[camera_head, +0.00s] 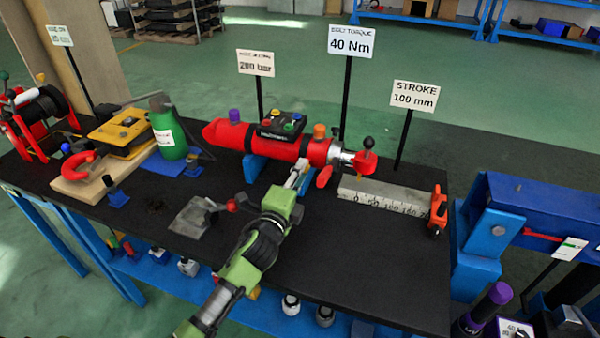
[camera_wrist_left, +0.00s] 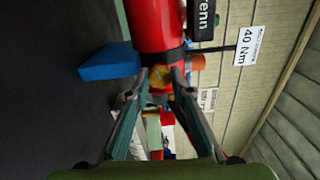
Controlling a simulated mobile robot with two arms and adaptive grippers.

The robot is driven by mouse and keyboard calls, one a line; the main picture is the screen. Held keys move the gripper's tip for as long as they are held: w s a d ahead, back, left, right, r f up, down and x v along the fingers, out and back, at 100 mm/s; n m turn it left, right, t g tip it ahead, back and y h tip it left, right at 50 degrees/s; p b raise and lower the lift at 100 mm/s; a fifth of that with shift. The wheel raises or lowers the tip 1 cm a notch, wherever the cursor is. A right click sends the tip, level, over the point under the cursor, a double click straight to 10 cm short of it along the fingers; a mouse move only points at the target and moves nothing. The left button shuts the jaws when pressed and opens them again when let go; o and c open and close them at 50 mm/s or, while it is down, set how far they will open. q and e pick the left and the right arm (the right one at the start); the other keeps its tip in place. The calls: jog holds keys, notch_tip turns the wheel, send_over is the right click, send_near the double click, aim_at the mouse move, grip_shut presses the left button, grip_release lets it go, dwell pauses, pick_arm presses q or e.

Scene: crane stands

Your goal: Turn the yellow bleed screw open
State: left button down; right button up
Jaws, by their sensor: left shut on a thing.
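The red cylinder (camera_head: 290,147) lies on blue supports on the black table top. My left gripper (camera_head: 302,170) reaches up to its near side, toward the right end. In the left wrist view the yellow bleed screw (camera_wrist_left: 160,77) is between the fingertips of my left gripper (camera_wrist_left: 160,73), just under the red cylinder (camera_wrist_left: 153,25). The fingers are shut on the screw. In the head view the screw is hidden by the gripper. How far the screw is turned cannot be told. My right gripper is not in view.
A purple knob (camera_head: 235,116), a control box (camera_head: 282,124) and an orange knob (camera_head: 319,131) sit on the cylinder. A stroke ruler (camera_head: 385,194) lies to the right. A green bottle (camera_head: 167,133) stands left. The front right table top is clear.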

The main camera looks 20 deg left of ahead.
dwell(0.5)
pick_arm(q)
jog(key=c, duration=1.8)
grip_release()
jog(key=s, duration=1.2)
jog(key=shift+a, duration=0.2)
